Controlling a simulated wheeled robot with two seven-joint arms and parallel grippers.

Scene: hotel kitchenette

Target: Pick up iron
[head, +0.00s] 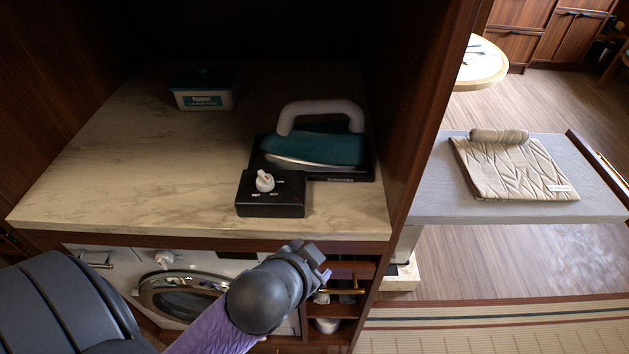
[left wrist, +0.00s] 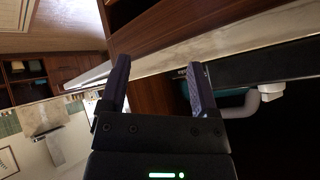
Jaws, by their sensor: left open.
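The iron (head: 315,148) has a teal body and a pale looped handle. It rests on a black base with a dial box in front, at the right of the marble-look counter in the head view. In the left wrist view the iron's pale handle (left wrist: 257,103) shows at the right, partly cut by the dark base and counter edge. My left gripper (head: 314,265) is below and in front of the counter's front edge, apart from the iron. In the left wrist view its two fingers (left wrist: 159,64) are spread with nothing between them. My right gripper is not in view.
The counter (head: 120,160) sits in a dark wood alcove with side walls. A white and teal box (head: 203,97) stands at its back left. A washer (head: 180,296) and shelves are below. A padded folded cloth (head: 515,168) lies on a grey bench at right. The counter's left half is clear.

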